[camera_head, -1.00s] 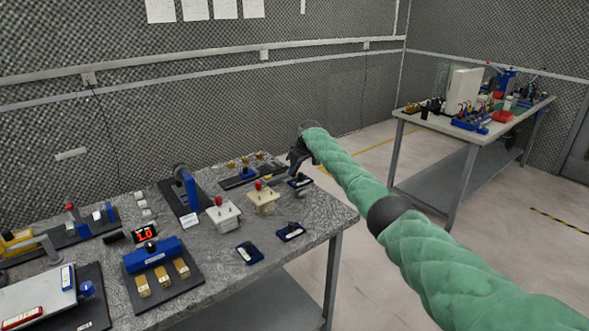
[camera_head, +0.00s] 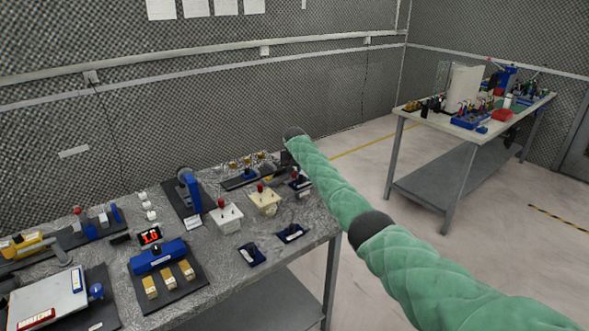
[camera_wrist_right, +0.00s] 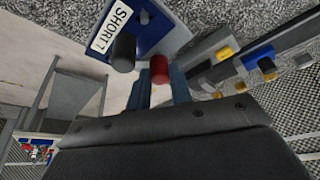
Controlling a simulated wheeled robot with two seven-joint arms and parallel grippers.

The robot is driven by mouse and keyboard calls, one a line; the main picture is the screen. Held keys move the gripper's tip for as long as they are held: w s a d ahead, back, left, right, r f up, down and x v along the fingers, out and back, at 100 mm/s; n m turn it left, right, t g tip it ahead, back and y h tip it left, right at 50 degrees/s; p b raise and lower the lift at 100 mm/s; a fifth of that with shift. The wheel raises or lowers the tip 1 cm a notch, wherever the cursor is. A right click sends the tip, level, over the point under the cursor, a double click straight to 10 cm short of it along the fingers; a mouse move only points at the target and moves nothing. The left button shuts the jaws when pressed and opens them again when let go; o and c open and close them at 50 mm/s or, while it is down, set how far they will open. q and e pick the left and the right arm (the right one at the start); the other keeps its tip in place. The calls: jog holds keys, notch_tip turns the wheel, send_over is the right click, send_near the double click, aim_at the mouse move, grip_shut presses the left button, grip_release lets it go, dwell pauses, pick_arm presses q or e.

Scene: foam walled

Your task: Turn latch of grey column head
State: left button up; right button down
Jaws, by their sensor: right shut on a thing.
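My right gripper (camera_wrist_right: 160,86) is at the table's far right end, apart from that stand. In the right wrist view its two blue-grey fingers are shut on a red knob (camera_wrist_right: 159,68). In the head view my forearm hides most of the gripper. My left gripper is not in view.
White and cream boxes with red knobs (camera_head: 227,216) stand between the stand and my right arm. A blue press-like unit (camera_head: 158,254) and two small blue boxes (camera_head: 291,234) are nearer. A second table (camera_head: 440,180) stands at the back right, with open floor between.

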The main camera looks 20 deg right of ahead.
jog(key=shift+a+m+h, duration=0.15)
jog(key=shift+m+h, duration=0.15)
jog(key=shift+m, duration=1.1)
jog(key=shift+w+m+g+h+b, duration=0.1)
jog(key=shift+m+g+h+b, duration=0.3)
jog(key=shift+m, duration=0.5)
jog(key=m+b, duration=0.1)
jog(key=m, duration=0.1)
jog(key=shift+m+g+h, duration=0.3)
jog(key=shift+g+h, duration=0.1)
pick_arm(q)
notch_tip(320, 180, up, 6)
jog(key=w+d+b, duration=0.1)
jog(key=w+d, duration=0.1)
pick_arm(e)
jog(key=shift+m, duration=0.6)
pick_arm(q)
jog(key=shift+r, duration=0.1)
pick_arm(e)
jog(key=c, duration=1.3)
grip_release()
jog(key=shift+o, duration=0.2)
